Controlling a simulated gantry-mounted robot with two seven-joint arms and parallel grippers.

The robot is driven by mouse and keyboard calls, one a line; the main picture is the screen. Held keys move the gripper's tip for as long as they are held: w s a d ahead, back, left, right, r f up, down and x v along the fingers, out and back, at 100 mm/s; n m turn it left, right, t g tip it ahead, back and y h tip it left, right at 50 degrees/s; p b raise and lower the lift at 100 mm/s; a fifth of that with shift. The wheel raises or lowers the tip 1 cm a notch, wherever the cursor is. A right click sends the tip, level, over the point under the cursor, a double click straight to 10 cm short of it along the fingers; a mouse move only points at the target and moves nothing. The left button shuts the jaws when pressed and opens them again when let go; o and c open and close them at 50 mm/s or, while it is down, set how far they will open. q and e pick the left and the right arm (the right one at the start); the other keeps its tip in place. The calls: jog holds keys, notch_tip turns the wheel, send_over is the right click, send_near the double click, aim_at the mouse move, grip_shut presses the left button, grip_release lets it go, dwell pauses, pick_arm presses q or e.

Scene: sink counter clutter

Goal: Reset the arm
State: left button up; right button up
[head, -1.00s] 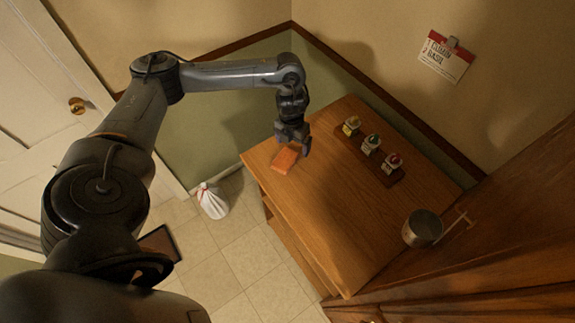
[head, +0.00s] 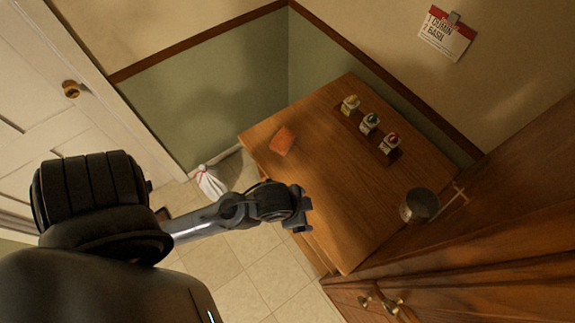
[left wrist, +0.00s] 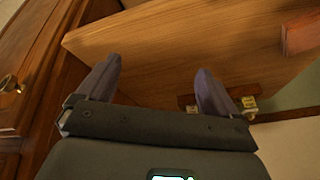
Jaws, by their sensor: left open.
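My left arm comes in from the left in the head view. My left gripper (head: 303,211) is near the front-left edge of the wooden table (head: 350,215). In the left wrist view the gripper (left wrist: 158,85) has its two fingers spread apart, with nothing between them but the wooden top behind. An orange block (head: 283,140) lies on the table's far left part, apart from the gripper. It also shows at the right edge of the left wrist view (left wrist: 300,33). My right gripper is not in view.
A dark rack with three small jars (head: 370,122) stands along the table's back. A metal pot (head: 419,206) is at the right, by wooden cabinets (head: 470,270). A white bag (head: 210,181) is on the floor. A card (head: 446,34) hangs on the wall. The table's middle is clear.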

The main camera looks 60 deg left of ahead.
pick_arm(q)
jog(key=s, duration=0.1)
jog(key=s+a+n, duration=0.1)
jog(key=s+a+n+g, duration=0.1)
jog(key=shift+s+f, duration=0.2)
jog(key=shift+d, duration=0.1)
notch_tip(320, 180, up, 6)
jog(key=p, duration=0.6)
jog(key=shift+r, duration=0.1)
dwell(0.3)
